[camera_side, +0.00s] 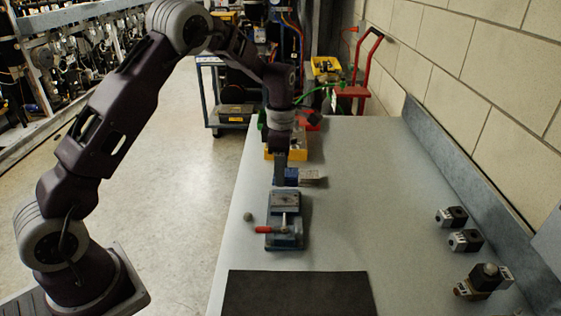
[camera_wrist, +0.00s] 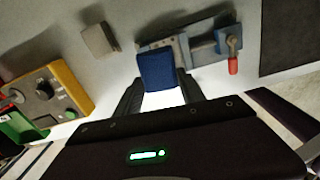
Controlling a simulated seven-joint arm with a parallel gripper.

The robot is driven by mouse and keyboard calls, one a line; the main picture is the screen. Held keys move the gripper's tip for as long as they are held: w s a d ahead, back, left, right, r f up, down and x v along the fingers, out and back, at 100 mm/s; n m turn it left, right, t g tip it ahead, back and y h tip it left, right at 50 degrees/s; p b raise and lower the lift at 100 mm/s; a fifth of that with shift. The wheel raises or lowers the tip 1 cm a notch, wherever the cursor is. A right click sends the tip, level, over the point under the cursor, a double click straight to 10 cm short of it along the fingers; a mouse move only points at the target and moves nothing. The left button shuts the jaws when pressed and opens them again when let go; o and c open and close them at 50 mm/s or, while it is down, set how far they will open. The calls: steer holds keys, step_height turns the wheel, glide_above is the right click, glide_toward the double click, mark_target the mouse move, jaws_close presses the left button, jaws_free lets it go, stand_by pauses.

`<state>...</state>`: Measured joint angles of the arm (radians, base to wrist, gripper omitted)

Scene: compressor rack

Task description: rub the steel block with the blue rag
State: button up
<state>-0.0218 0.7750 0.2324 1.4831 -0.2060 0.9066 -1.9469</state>
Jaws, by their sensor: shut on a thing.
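My gripper (camera_side: 280,180) points down over the bench and is shut on the blue rag (camera_wrist: 157,72), which sits between the two fingers in the wrist view. The rag shows as a small blue patch (camera_side: 292,175) in the side view. A blue-grey vise (camera_side: 285,234) with a red handle stands just nearer the side camera than my gripper. A grey metal piece (camera_side: 286,200), seemingly the steel block, sits at the vise's far end; in the wrist view the rag partly covers that end of the vise (camera_wrist: 208,50). Contact between rag and block cannot be told.
A small grey-beige block (camera_side: 312,177) lies right of my gripper, also in the wrist view (camera_wrist: 100,40). A yellow box (camera_wrist: 55,88) stands behind. Valve parts (camera_side: 482,280) stand right; the bench centre-right is clear.

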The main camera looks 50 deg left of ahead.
mark_target(281, 194)
steer(key=shift+f, duration=1.6)
steer(key=shift+s+d+f, duration=0.1)
steer(key=shift+s+f, duration=0.05)
steer(key=shift+f, duration=0.75)
steer(key=shift+c, duration=0.5)
steer(key=shift+s+d, duration=1.35)
steer(key=w+a, duration=0.3)
steer(key=shift+r, duration=4.1)
